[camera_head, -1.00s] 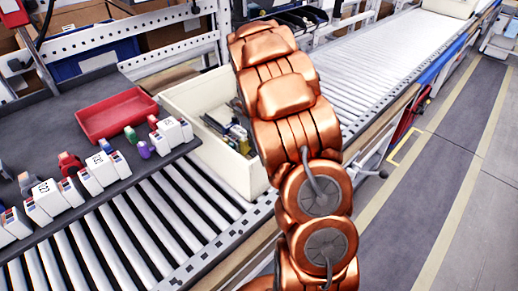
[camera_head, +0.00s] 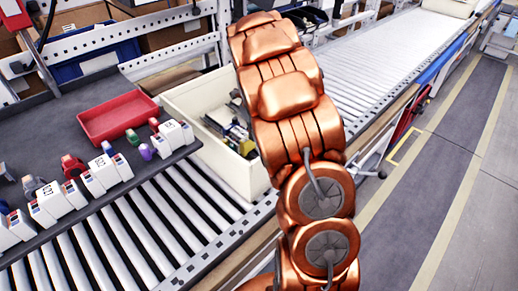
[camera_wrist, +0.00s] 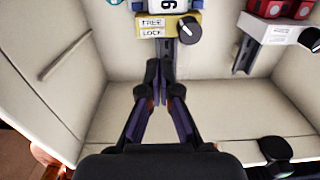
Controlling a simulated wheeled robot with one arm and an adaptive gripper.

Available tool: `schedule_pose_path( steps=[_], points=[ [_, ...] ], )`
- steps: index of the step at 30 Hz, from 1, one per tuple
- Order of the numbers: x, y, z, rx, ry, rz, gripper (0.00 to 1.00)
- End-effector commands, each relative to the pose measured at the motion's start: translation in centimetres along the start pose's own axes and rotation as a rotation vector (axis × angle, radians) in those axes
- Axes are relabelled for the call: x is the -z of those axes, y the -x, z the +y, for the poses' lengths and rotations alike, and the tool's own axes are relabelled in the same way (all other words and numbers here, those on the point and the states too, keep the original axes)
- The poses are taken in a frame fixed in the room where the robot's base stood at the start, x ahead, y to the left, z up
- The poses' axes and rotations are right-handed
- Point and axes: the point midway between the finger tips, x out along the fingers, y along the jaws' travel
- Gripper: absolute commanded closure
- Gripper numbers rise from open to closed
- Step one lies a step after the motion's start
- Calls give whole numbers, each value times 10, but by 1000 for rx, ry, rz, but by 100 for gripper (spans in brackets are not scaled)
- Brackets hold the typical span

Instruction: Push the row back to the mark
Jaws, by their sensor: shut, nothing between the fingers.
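A row of small white labelled blocks (camera_head: 55,201) stands along the front edge of a dark table at the left of the head view. More white blocks (camera_head: 107,172) of the row stand farther along, toward the cream bin. I cannot make out a mark. My gripper (camera_wrist: 162,82) is shut and empty in the wrist view, pointing at the inside of a cream container. Beyond its fingertips is a yellow block with a black knob (camera_wrist: 187,29), labelled FREE and LOCK. In the head view my arm hides the gripper.
A red tray (camera_head: 118,117) lies on the dark table (camera_head: 35,135) behind the row. The cream bin (camera_head: 176,110) holds several tools. A white block (camera_wrist: 275,29) with a knob shows in the wrist view. A roller conveyor (camera_head: 125,235) runs in front.

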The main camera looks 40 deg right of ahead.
Motion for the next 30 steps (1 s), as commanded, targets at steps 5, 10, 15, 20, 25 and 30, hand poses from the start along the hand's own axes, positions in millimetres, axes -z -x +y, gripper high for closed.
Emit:
schedule_pose_path(
  steps=[5, 10, 15, 20, 25, 30],
  points=[
    [1, 24, 0, 2, 0, -3, 100],
    [2, 43, -1, 3, 0, -4, 100],
    [4, 61, 0, 1, 0, 0, 100],
    [5, 78, -1, 1, -1, 0, 100],
    [6, 88, 0, 0, -1, 0, 100],
    [6, 87, 0, 0, 0, 1, 100]
  ],
)
